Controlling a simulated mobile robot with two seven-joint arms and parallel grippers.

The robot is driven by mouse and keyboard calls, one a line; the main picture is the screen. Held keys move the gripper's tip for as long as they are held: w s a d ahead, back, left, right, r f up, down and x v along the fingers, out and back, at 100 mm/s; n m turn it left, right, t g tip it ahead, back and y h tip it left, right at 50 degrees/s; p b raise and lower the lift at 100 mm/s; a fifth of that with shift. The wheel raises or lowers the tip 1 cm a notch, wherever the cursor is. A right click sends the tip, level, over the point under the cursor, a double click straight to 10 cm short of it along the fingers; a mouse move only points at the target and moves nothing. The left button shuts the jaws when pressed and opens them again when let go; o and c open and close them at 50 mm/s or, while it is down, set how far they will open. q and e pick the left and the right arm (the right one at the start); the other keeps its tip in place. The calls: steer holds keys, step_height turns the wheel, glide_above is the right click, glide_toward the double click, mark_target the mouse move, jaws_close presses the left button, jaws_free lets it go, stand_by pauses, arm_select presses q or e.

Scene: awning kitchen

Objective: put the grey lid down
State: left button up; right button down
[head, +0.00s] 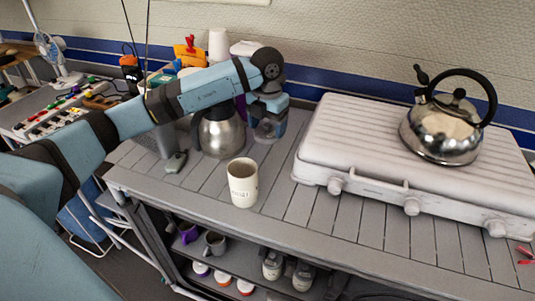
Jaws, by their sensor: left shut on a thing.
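My left arm reaches in from the left, and my left gripper (268,122) points down over the back of the grey slatted table. It is shut on a small greyish round thing, which looks like the grey lid (266,132); the fingers and wrist hide part of it. I cannot tell whether it touches the table. A steel pot (222,134) stands just left of the gripper, its top partly hidden by my arm. My right gripper is not in view.
A cream mug (243,184) stands in front of the gripper. A white stove (370,150) with a steel kettle (444,130) fills the right side. A small grey object (176,162) lies left of the pot. The table's front strip (310,215) is clear.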

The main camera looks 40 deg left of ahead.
arm_select(q)
glide_above(267, 158)
step_height(267, 158, down, 5)
steer(key=shift+s+d+r, duration=0.1)
steer(key=shift+r, duration=0.1)
steer(key=shift+f+b, duration=0.5)
steer(key=shift+f, duration=1.8)
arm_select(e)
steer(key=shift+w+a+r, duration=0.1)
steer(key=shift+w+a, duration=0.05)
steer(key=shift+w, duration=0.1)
arm_select(q)
steer(key=shift+f, duration=0.1)
steer(key=o, duration=0.9)
